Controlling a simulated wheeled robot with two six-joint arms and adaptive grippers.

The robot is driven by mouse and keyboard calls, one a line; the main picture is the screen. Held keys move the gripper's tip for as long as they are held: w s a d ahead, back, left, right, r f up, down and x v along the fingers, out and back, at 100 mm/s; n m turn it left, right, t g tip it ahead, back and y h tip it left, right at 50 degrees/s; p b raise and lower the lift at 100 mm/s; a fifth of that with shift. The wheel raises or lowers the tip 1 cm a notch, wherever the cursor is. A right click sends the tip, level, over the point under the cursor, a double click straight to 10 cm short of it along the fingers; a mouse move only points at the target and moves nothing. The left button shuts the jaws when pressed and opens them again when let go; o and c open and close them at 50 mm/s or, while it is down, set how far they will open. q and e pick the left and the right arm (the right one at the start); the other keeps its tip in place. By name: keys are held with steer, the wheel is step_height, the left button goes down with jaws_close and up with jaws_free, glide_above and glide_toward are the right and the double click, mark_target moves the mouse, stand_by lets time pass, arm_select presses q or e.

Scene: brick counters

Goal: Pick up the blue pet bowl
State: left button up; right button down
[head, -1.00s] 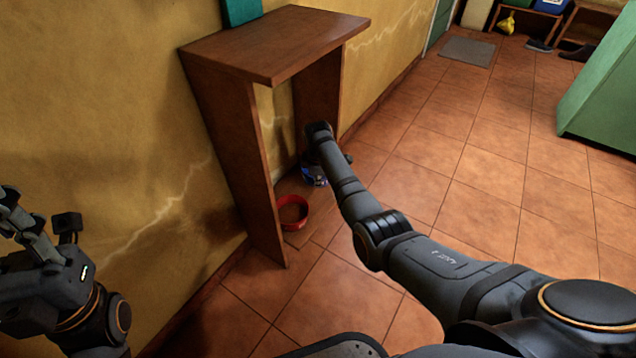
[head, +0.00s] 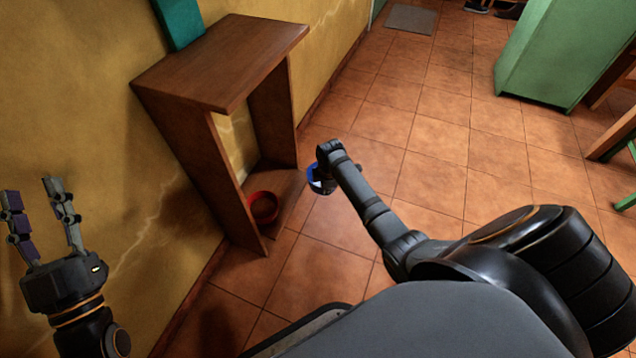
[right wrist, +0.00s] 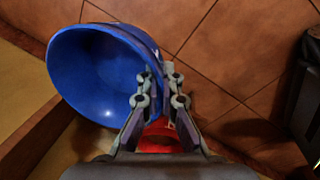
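The blue pet bowl (right wrist: 95,75) fills the upper left of the right wrist view, tilted with its hollow side facing the camera. My right gripper (right wrist: 160,80) is shut on the bowl's rim, one finger on each side of the wall. In the head view the bowl (head: 318,181) shows partly, under the end of my right arm, out in front of the wooden stand; my arm hides the right fingers there. My left gripper (head: 40,215) is open and empty, raised at the left by the yellow wall.
A wooden stand (head: 225,60) stands against the yellow wall. A red bowl (head: 263,207) is on the floor under it and also shows in the right wrist view (right wrist: 160,138). A green cabinet (head: 550,55) stands at upper right. The tiled floor between is clear.

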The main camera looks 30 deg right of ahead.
arm_select(q)
step_height(320, 180, down, 13)
steer(key=w+g+p, duration=0.1)
steer(key=w+g, duration=0.1)
steer(key=g, duration=0.4)
steer(key=shift+w+f+n+y, duration=0.2)
steer(key=shift+n+y, duration=0.2)
arm_select(e)
steer(key=s+d, duration=0.2)
steer(key=shift+s, duration=0.35)
